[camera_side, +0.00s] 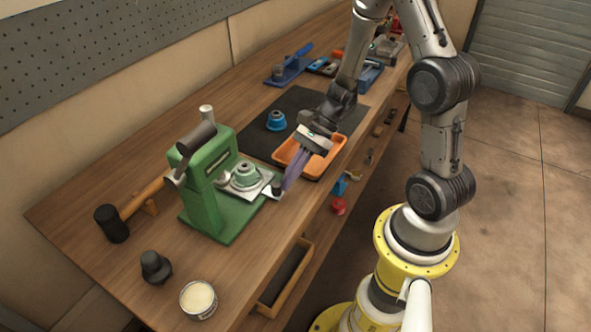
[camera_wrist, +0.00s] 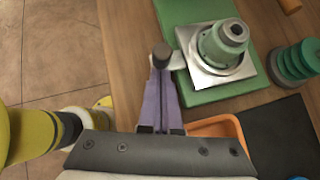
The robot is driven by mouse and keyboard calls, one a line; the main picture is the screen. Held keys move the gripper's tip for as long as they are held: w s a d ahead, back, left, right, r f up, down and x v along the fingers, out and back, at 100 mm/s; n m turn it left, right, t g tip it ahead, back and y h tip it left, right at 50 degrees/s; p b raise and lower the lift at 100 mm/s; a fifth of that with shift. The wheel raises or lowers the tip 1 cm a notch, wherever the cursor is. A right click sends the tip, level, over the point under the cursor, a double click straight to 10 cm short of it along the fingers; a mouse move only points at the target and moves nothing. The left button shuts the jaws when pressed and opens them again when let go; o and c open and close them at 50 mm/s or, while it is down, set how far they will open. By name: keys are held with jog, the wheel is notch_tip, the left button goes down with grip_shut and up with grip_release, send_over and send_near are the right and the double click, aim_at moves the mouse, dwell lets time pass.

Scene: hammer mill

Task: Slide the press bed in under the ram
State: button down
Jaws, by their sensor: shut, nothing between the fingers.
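The green press (camera_side: 205,190) stands on the bench. Its silver press bed (camera_side: 262,183) carries a pale green stepped part (camera_side: 245,175) and sits out toward the bench's front edge, to the right of the press head. The bed also shows in the wrist view (camera_wrist: 205,80). A dark knob (camera_wrist: 162,55) on a short arm sticks out from the bed's front. My gripper (camera_side: 288,186) is shut and empty. Its purple fingers (camera_wrist: 163,90) point down at the knob, with the tips right beside it; I cannot tell if they touch. The ram is not clearly seen in the side view.
A mallet (camera_side: 112,222), a dark part (camera_side: 155,266) and a tin (camera_side: 198,299) are left and in front of the press.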

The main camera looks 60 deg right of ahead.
jog(key=a, duration=0.7)
jog(key=shift+d+r, duration=0.1)
jog(key=shift+r, duration=0.05)
jog(key=v, duration=0.9)
jog(key=s+a+r+n+h, duration=0.3)
jog(key=s+a+r+n, duration=0.25)
jog(key=r+n, duration=0.35)
jog(key=s+d+r+n+t+h, duration=0.2)
jog(key=s+d+n+h, duration=0.3)
jog(key=n, duration=0.7)
jog(key=shift+s+d+r+n+t+h, duration=0.3)
jog(key=shift+s+d+r+t, duration=0.15)
jog(key=shift+d+r, duration=0.4)
